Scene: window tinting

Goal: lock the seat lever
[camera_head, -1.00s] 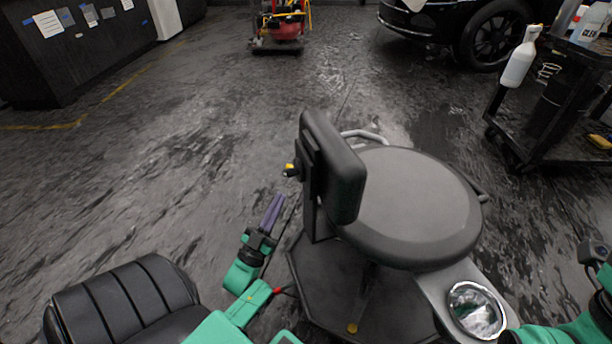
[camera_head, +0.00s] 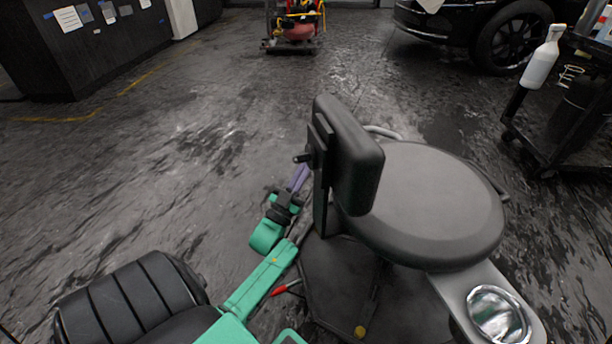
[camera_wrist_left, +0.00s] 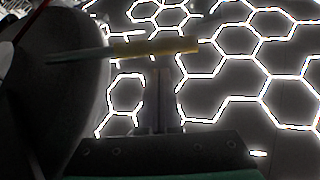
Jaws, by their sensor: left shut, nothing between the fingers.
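A stool with a round grey seat (camera_head: 428,205) and an upright backrest (camera_head: 358,165) stands at centre right. A short dark lever end (camera_head: 302,158) sticks out left from the back of the backrest. In the left wrist view, a lever with a yellow grip (camera_wrist_left: 155,47) lies nearly level across the view, beyond my fingertips. My left gripper (camera_head: 301,175) is shut and empty just below the lever; its narrow fingers also show in the wrist view (camera_wrist_left: 157,100). Whether they touch the lever is unclear. My right gripper is out of view.
A chrome bowl (camera_head: 497,312) is at the stool's right. A dark cart (camera_head: 540,150) with bottles stands at the right. Open floor (camera_head: 180,170) lies left of the stool.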

